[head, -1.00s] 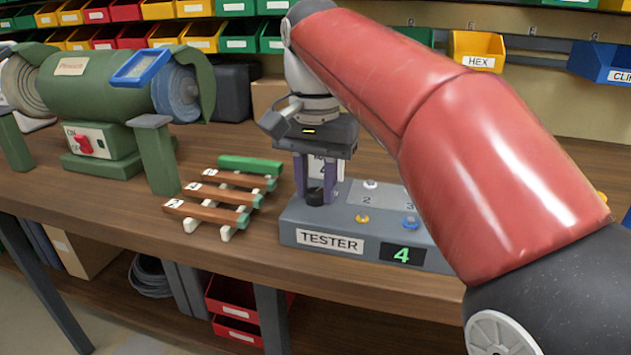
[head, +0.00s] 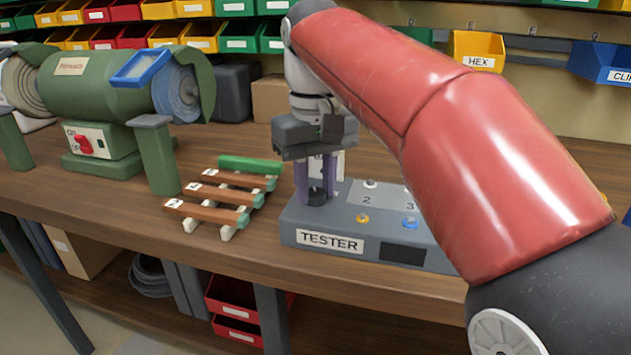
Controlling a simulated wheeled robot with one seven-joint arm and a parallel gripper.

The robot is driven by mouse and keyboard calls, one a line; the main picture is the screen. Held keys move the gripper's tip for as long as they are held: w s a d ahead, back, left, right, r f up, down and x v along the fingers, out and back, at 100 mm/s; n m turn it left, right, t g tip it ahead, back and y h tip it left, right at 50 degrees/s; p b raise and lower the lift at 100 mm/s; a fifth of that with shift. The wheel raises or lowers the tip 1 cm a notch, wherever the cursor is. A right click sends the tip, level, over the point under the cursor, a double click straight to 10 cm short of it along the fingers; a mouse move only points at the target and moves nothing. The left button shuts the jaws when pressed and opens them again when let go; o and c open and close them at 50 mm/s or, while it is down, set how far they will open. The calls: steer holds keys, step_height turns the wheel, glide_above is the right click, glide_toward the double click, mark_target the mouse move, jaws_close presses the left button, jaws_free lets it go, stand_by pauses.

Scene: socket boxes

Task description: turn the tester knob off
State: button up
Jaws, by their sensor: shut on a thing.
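The grey tester box (head: 300,218) stands on the wooden bench, with a white TESTER label (head: 330,243) on its front. Its display (head: 403,251) is dark and shows no digit. The black tester knob (head: 317,196) is at the top left of the box. My gripper (head: 316,188) points down over it, with its purple fingers on either side, shut on the knob. The knob's pointer or marking is hidden by the fingers. The right part of the tester is hidden behind my red arm.
A green bench grinder (head: 100,95) is further left. Coloured bins (head: 478,50) line the back. Bare bench lies in front of the rack.

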steer(key=shift+n, duration=0.4)
steer(key=o, duration=1)
